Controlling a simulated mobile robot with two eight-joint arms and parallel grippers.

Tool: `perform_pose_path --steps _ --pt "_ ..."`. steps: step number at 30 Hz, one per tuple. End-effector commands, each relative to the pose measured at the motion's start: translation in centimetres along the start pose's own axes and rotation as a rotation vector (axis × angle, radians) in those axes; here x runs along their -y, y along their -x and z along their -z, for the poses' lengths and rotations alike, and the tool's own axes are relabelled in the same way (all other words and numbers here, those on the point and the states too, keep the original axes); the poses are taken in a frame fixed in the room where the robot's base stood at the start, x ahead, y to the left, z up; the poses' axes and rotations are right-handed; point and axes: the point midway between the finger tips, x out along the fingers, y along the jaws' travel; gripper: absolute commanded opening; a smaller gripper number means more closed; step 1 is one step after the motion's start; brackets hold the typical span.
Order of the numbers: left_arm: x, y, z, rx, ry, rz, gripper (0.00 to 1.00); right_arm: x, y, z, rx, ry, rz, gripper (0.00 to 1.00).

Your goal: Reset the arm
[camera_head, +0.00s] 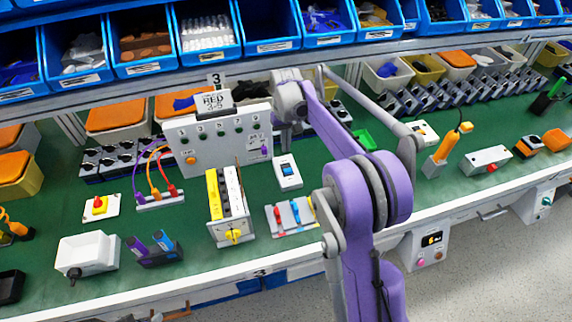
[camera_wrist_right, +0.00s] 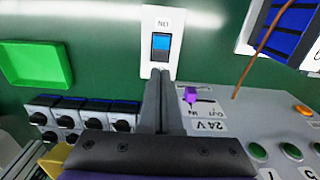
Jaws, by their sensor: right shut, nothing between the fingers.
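The rotary switch is a small purple knob (camera_wrist_right: 190,95) on the light grey panel marked 24 V, with In and Out labels beside it. In the head view the purple knob (camera_head: 264,150) sits at the lower right of the upright control panel (camera_head: 205,140). My right gripper (camera_wrist_right: 157,85) is shut and empty, its fingers beside the knob in the wrist view and apart from it. In the head view my right arm reaches over the bench and the right gripper (camera_head: 284,108) is near the panel's upper right edge; its fingertips are hard to make out. My left gripper is not in view.
A white rocker switch box (camera_head: 287,172) lies right of the panel. A yellow-sided module (camera_head: 228,205) and a plate with red and blue levers (camera_head: 291,215) stand in front. A green tray (camera_wrist_right: 36,64) and black rotary units (camera_wrist_right: 80,115) are close by. Blue bins (camera_head: 207,32) line the back.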

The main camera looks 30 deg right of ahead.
Motion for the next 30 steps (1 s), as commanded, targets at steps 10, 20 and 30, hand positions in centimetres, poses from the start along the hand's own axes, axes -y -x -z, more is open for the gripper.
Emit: perform_pose_path --steps 10,20,30 --pt "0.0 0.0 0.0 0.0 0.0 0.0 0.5 0.5 0.6 -0.7 -0.012 0.006 0.0 0.0" --pt "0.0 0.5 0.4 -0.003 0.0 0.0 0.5 4.8 5.2 -10.1 -0.155 0.082 0.004 0.0" --pt "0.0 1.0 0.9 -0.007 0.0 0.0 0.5 7.4 4.9 -23.0 -0.336 0.171 0.027 0.0"
